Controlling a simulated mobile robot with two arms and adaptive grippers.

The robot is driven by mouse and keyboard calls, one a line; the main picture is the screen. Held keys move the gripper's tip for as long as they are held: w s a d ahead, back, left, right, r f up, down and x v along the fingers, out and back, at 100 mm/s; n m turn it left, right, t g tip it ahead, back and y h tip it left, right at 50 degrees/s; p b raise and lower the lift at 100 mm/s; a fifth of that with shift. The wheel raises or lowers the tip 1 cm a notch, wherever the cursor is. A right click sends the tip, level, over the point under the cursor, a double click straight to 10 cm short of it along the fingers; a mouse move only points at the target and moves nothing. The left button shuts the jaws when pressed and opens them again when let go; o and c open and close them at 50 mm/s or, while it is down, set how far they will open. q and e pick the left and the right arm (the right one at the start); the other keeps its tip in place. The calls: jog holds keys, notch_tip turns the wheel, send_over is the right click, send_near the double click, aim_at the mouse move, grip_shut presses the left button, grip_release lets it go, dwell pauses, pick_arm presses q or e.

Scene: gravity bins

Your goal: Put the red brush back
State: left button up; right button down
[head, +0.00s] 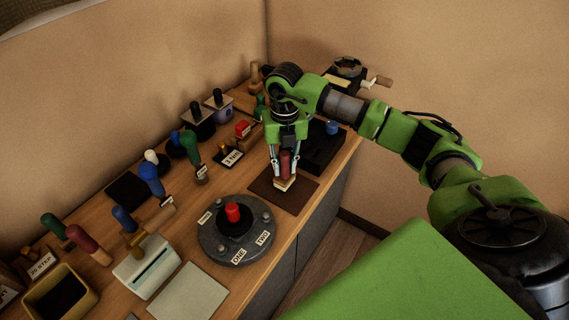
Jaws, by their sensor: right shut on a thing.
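My right gripper (284,162) points down over the dark brown mat (300,196) on the bench. It is shut on the red brush (285,182), which has a red handle and a pale wooden block at its lower end. The brush is upright, with its block at or just above the mat; I cannot tell whether it touches. The fingers hide part of the handle. My left gripper is not in view.
A round grey turntable (237,242) with a red knob stands left of the mat. Several handled tools line the bench behind it, near a small sign (230,156). A black tray (322,148) lies behind the mat. The bench's front edge is close on the right.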

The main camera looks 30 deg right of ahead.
jog(key=shift+f+b, duration=0.4)
jog(key=shift+f, duration=0.1)
jog(key=c, duration=1.7)
grip_release()
notch_tip(320, 180, up, 12)
